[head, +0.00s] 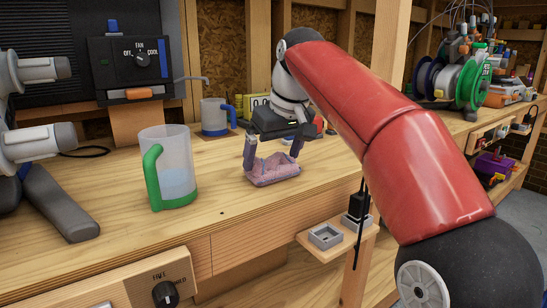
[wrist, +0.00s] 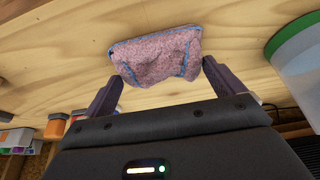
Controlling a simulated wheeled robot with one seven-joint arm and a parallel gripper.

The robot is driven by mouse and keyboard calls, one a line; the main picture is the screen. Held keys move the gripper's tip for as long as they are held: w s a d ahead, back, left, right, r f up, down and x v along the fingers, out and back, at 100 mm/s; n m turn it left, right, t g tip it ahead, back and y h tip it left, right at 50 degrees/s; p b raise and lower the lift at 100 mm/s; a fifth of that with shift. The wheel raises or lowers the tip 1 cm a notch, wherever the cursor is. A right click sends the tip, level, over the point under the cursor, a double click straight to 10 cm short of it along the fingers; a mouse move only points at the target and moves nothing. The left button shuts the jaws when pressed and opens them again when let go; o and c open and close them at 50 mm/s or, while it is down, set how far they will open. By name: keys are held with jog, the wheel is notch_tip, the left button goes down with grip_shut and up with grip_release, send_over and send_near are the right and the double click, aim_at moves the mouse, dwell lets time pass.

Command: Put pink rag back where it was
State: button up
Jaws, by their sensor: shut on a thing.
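The pink rag (head: 273,169) is a bunched cloth with blue edging, at the wooden workbench's (head: 225,190) middle in the head view. It also shows between the fingertips in the wrist view (wrist: 158,57). My gripper (head: 273,158) points down at the rag from above, a finger on each side, and is shut on it. The rag is at or very near the bench surface; I cannot tell whether it touches.
A clear jug (head: 178,165) with a green handle stands left of the rag. A smaller jug (head: 214,117) with a blue handle stands behind it. A fan control box (head: 130,65) is at the back left. Bare bench lies in front of the rag.

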jog(key=shift+f, duration=0.2)
jog(key=o, duration=0.5)
jog(key=shift+r, duration=0.55)
jog(key=p+v, duration=0.4)
jog(key=v, duration=0.7)
jog(key=shift+s+r, duration=0.1)
jog(key=shift+r, duration=0.05)
jog(key=shift+s, duration=0.1)
jog(key=s+d+f+m+h, duration=0.1)
jog(key=s+d+f+m, duration=0.1)
jog(key=s+d+f, duration=0.2)
jog(key=s+d+f+m+t, duration=0.1)
jog(key=s+d+f, duration=0.3)
jog(key=s+f, duration=0.6)
jog(key=s+d+f+m+h, duration=0.1)
jog(key=s+d+f+m, duration=0.2)
jog(key=s+f, duration=0.5)
jog(key=shift+s+d+f+m+t+h, duration=0.15)
jog(key=shift+d+f, duration=0.15)
jog(key=shift+f, duration=0.9)
jog(key=shift+w+d+f+m+t+h, duration=0.1)
jog(key=shift+d+f, duration=0.2)
jog(key=shift+f, duration=0.9)
jog(key=shift+s+d+f+m+t+h, duration=0.15)
jog(key=shift+d+f, duration=0.15)
jog(key=shift+f, duration=0.9)
